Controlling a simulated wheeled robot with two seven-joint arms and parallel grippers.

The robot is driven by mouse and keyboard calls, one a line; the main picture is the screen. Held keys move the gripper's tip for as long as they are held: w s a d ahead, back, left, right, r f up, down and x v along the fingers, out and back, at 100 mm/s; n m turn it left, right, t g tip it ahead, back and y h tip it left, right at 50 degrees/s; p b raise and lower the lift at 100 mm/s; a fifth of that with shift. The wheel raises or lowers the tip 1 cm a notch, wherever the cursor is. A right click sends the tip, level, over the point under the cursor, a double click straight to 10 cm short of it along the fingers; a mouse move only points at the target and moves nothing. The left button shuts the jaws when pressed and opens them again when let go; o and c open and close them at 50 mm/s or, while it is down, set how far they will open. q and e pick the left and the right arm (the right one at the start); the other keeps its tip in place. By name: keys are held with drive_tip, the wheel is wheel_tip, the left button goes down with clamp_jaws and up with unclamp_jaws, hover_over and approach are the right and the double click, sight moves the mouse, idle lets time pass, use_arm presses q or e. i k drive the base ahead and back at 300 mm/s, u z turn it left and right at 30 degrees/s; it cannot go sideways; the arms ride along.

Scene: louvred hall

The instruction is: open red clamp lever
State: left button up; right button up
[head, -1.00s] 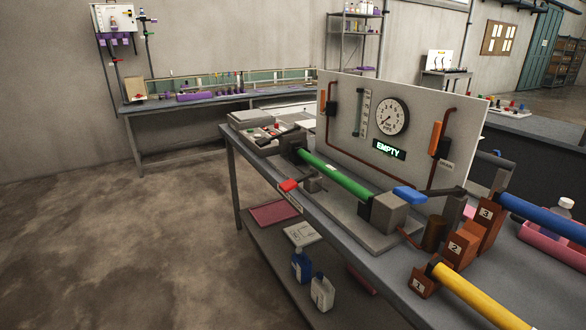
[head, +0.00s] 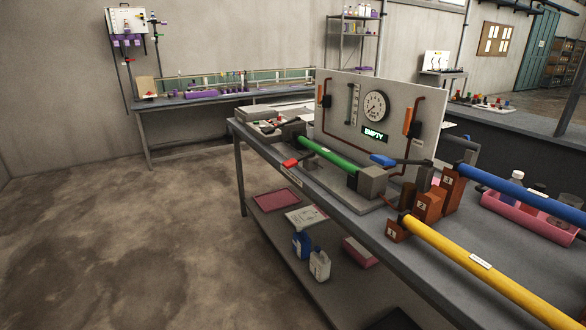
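The red clamp lever (head: 291,163) sticks out over the front edge of the workbench, at the left part of the test rig. A green tube (head: 328,159) lies in the rig between a dark end block on the left and a grey block (head: 372,182) on the right. A blue lever (head: 383,160) sits above the grey block. The panel (head: 343,115) behind carries a round gauge (head: 376,106) and a display reading EMPTY (head: 375,134). Neither of my grippers is in view.
Numbered brown blocks (head: 429,205) hold a yellow tube (head: 480,262) and a blue tube (head: 520,192) on the bench's right. A pink tray (head: 530,218) stands behind. Bottles (head: 319,264) stand on the lower shelf (head: 280,240). The floor (head: 110,240) at left is clear.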

sight(289, 164)
drive_tip(key=u, duration=0.55)
drive_tip(key=i, duration=1.1)
drive_tip(key=z, duration=0.7)
drive_tip(key=i, duration=0.5)
drive_tip(key=z, duration=0.5)
